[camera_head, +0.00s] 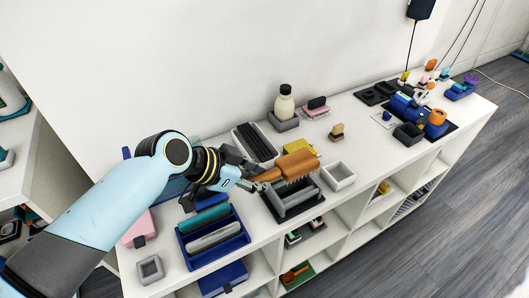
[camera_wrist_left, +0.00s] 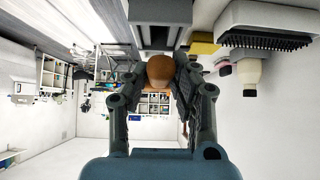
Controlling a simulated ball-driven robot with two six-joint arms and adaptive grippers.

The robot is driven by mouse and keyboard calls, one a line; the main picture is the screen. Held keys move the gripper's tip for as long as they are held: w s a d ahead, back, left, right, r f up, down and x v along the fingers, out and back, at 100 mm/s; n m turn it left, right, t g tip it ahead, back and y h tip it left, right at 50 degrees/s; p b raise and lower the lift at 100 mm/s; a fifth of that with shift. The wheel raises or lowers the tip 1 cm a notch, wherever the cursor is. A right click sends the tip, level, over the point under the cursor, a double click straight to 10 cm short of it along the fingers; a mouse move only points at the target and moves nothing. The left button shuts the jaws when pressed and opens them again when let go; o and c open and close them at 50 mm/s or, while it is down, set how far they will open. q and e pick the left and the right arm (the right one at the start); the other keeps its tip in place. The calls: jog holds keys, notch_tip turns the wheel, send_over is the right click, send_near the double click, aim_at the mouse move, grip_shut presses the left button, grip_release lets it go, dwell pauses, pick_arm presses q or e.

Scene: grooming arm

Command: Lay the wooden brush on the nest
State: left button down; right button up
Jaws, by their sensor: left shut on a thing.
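The wooden brush (camera_head: 298,165) is brown with bristles facing down. My left gripper (camera_head: 258,180) is shut on its handle, and the brush points to the right. In the left wrist view the round brown handle end of the brush (camera_wrist_left: 160,70) sits between the two dark fingers of the gripper (camera_wrist_left: 160,84). A grey slotted holder on a dark base, which looks like the nest (camera_head: 291,201), is below the brush; the brush appears held above it, and I see no clear contact. A grey slotted block also shows at the top of the left wrist view (camera_wrist_left: 160,12). My right gripper is not in view.
The shelf's front edge is close.

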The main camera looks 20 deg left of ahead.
pick_arm(q)
jog(key=shift+s, duration=0.1)
jog(key=shift+f, duration=0.15)
jog(key=shift+f+b, duration=0.5)
jog(key=shift+f, duration=0.05)
notch_tip(320, 180, down, 3)
jog(key=b, duration=0.2)
jog(key=shift+f+b, duration=0.15)
jog(key=shift+b, duration=0.25)
jog(key=shift+f+b, duration=0.3)
jog(key=shift+f, duration=0.1)
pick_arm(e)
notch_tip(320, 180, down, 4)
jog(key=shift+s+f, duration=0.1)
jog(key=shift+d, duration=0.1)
pick_arm(q)
jog(key=shift+f, duration=0.3)
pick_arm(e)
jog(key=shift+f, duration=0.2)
